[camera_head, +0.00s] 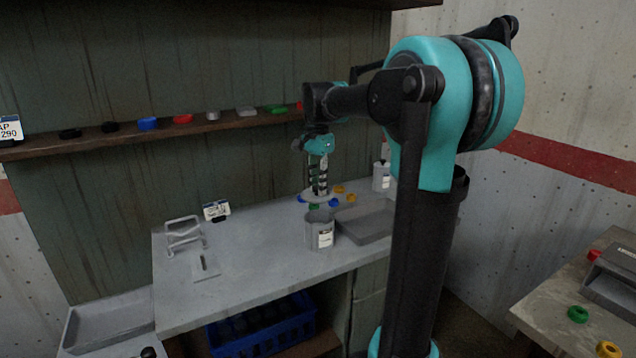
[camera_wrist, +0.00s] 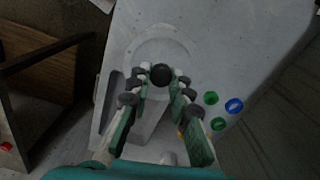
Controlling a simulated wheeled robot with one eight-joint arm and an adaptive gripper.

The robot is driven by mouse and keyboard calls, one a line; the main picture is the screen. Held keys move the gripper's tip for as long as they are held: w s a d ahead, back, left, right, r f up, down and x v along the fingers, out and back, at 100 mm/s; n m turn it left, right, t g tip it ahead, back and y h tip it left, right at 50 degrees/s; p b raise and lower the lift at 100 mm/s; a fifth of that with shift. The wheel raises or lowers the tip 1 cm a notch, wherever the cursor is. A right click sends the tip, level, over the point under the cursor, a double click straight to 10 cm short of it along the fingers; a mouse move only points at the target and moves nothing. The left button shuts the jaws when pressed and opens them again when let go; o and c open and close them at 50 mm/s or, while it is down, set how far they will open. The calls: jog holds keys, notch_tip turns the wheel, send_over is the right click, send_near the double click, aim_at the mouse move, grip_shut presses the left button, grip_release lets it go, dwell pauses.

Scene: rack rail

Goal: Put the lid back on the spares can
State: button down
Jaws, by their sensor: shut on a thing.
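The spares can (camera_head: 312,232) is a grey cylinder with a white label, standing upright on the bench with its dark open top showing. The lid (camera_head: 304,197) is a pale grey disc held level behind the can's mouth in the head view. My gripper (camera_head: 319,190) points down and is shut on the lid's knob. In the wrist view the black knob (camera_wrist: 161,75) sits between the fingertips of my gripper (camera_wrist: 162,84), with the round lid (camera_wrist: 160,49) around it. I cannot clearly make out the can in the wrist view.
A grey tray (camera_head: 366,222) stands right of the can, with a second labelled container (camera_head: 381,177) behind it. Coloured rings (camera_head: 338,189) lie close behind the can. A wire-like stand (camera_head: 185,234) and slotted plate (camera_head: 205,267) are at left. The bench's middle is clear.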

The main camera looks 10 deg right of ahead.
jog(key=shift+w+d+f, duration=0.25)
jog(key=shift+d, duration=0.1)
jog(key=shift+f, duration=3)
jog(key=shift+f, duration=0.15)
jog(key=c, duration=0.8)
grip_release()
jog(key=shift+c, duration=0.2)
jog(key=shift+r, duration=3.5)
